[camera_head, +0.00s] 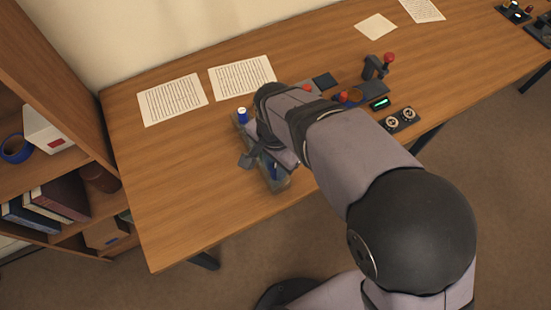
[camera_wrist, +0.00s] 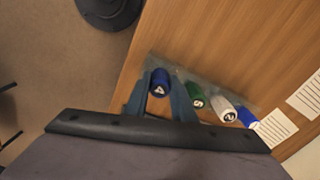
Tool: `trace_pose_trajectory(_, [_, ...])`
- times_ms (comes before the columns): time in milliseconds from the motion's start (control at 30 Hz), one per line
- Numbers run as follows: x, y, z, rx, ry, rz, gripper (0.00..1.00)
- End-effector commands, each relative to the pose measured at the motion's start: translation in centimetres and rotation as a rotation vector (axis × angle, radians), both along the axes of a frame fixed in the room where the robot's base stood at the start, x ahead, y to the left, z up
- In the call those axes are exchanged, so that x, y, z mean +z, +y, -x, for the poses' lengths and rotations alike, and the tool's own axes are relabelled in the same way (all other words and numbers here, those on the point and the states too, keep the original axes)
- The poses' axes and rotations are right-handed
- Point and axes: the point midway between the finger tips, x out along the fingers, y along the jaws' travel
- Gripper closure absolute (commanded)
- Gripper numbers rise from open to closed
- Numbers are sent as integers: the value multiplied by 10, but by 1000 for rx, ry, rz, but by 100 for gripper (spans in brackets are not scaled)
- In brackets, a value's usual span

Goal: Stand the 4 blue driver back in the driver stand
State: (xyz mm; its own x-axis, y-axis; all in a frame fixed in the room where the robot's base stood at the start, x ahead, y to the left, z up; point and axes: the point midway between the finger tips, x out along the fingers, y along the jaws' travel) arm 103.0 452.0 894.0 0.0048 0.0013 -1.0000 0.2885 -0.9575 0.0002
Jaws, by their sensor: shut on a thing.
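The 4 blue driver (camera_wrist: 159,82) has a dark blue cap with a white 4, seen nearly end-on in the wrist view. My gripper (camera_wrist: 160,98) is shut on it, one finger on each side. A blue handle also shows below my gripper (camera_head: 262,158) in the head view, at the near end of the driver stand (camera_head: 281,184). The stand is a long, greyish, see-through block. The driver is in line with the others at the stand's end; whether its shaft is in a slot is hidden.
The stand also holds a green driver (camera_wrist: 196,98), a white driver marked 2 (camera_wrist: 224,108) and another blue driver (camera_wrist: 247,118). Paper sheets (camera_head: 172,98) lie behind. A device with a red knob (camera_head: 376,68) and small parts lie to the right.

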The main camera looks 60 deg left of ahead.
Motion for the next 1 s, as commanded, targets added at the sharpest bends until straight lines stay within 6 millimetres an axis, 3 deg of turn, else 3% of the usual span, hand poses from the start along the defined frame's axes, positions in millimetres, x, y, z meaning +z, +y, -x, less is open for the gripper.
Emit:
trace_pose_trajectory(867, [-9, 0, 0, 0, 0, 0, 97])
trace_pose_trajectory(900, [-9, 0, 0, 0, 0, -1, 75])
trace_pose_trajectory(1000, [-8, 0, 0, 0, 0, -1, 55])
